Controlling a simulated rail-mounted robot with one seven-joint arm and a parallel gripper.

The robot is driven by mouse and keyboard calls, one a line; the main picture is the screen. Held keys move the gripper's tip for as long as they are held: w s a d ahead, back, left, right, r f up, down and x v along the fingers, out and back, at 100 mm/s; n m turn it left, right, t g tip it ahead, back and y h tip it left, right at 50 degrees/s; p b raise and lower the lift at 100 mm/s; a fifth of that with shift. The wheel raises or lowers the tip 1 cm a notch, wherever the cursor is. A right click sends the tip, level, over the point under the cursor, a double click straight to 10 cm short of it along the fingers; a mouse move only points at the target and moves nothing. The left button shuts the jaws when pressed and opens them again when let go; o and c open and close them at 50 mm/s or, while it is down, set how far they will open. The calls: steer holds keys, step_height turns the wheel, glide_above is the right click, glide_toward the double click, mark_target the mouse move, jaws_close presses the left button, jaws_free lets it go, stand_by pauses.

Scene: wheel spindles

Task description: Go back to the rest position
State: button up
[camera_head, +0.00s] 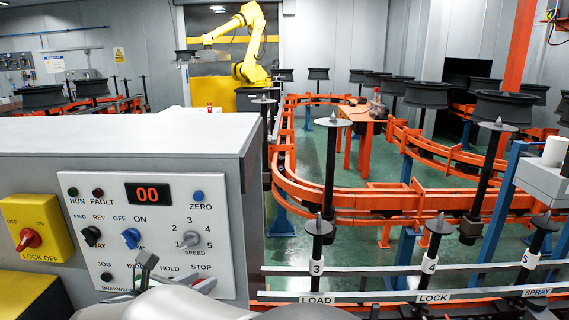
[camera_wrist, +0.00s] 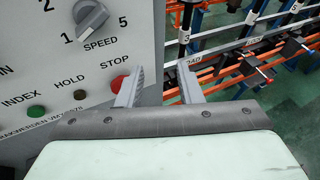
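My gripper (camera_wrist: 162,88) is open and empty. Its two fingers stand apart in the wrist view, in front of the lower right part of the white control panel (camera_wrist: 40,70). The left finger is close to the red STOP button (camera_wrist: 117,84) in the picture; I cannot tell whether they touch. In the head view, my gripper (camera_head: 178,270) overlaps the bottom of the panel (camera_head: 85,215) and hides part of the INDEX, HOLD and STOP row. The grey SPEED knob (camera_head: 190,239) is on the panel, and it also shows in the wrist view (camera_wrist: 92,18).
A red display (camera_head: 148,193) reads 00. A yellow LOCK OFF switch (camera_head: 36,235) is at left. Right of the cabinet (camera_head: 120,135) are orange conveyor rails (camera_head: 350,205), spindles with black wheels (camera_head: 427,94), and LOAD, LOCK and SPRAY bars. A yellow robot (camera_head: 252,45) stands behind.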

steer(key=s+d+f+m+g+h, duration=0.15)
steer(key=d+m+g, duration=0.45)
steer(key=d, duration=0.7)
steer(key=s+d+f+m+g, duration=0.1)
steer(key=d+f+m+g, duration=0.2)
steer(key=d+m, duration=0.75)
steer(key=s+d+f+m+g+y, duration=0.1)
steer(key=s+d+f+m+y, duration=0.1)
steer(key=s+d+m, duration=0.4)
steer(key=s+d+f+m+g+y, duration=0.2)
steer(key=s+d+f+m+y, duration=0.1)
steer(key=s+d+m, duration=0.3)
steer(key=s+m+y, duration=0.1)
steer(key=s+m, duration=0.1)
steer(key=m, duration=0.2)
steer(key=shift+d+f, duration=0.2)
steer(key=shift+d, duration=0.15)
